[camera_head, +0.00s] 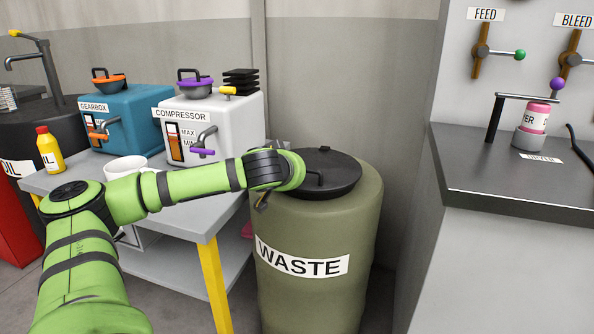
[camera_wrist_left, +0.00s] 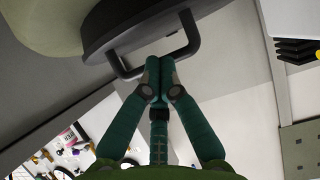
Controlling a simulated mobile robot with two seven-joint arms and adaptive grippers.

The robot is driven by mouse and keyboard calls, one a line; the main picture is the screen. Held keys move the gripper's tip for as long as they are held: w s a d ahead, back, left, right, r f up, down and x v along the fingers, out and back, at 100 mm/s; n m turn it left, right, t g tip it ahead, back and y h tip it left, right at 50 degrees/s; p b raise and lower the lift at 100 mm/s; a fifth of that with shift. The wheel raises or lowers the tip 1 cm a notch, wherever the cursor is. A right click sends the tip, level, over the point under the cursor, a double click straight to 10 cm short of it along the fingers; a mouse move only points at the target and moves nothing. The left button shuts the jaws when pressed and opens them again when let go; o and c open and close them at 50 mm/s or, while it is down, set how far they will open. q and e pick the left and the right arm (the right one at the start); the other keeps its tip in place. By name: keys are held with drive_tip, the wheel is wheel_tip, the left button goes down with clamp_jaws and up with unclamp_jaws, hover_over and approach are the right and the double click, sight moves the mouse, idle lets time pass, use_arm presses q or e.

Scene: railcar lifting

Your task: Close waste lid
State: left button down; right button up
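The waste barrel (camera_head: 318,240) is olive green with a white WASTE label and stands upright at the centre of the head view. Its round black lid (camera_head: 335,172) lies on top, looking nearly flat; whether it is fully seated cannot be told. In the left wrist view the lid (camera_wrist_left: 130,22) shows close up with its black bar handle (camera_wrist_left: 186,50). My left gripper (camera_wrist_left: 160,70) has its fingers drawn together at the handle and looks shut on it. In the head view my left wrist hides most of that gripper. My right gripper is not in view.
A grey table (camera_head: 193,222) with yellow legs stands left of the barrel, carrying the gearbox box (camera_head: 135,122), the compressor box (camera_head: 236,122), a white mug (camera_head: 125,167) and a yellow bottle (camera_head: 49,150). A dark-topped counter (camera_head: 480,165) stands to the right.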

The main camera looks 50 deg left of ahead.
use_arm(q)
drive_tip(key=shift+f, duration=0.3)
drive_tip(key=shift+r+p, duration=1.3)
drive_tip(key=shift+r, duration=0.8)
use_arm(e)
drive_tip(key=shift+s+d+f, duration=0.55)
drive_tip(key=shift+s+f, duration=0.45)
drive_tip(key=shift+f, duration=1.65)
use_arm(q)
drive_tip(key=s+d+f+b, duration=0.3)
drive_tip(key=s+f+b, duration=0.1)
drive_tip(key=s+f, duration=0.2)
drive_tip(key=shift+s+d, duration=0.35)
drive_tip(key=shift+s, duration=0.05)
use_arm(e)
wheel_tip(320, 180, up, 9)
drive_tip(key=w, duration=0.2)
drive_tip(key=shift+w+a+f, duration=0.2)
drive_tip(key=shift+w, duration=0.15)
use_arm(q)
drive_tip(key=shift+r, duration=0.1)
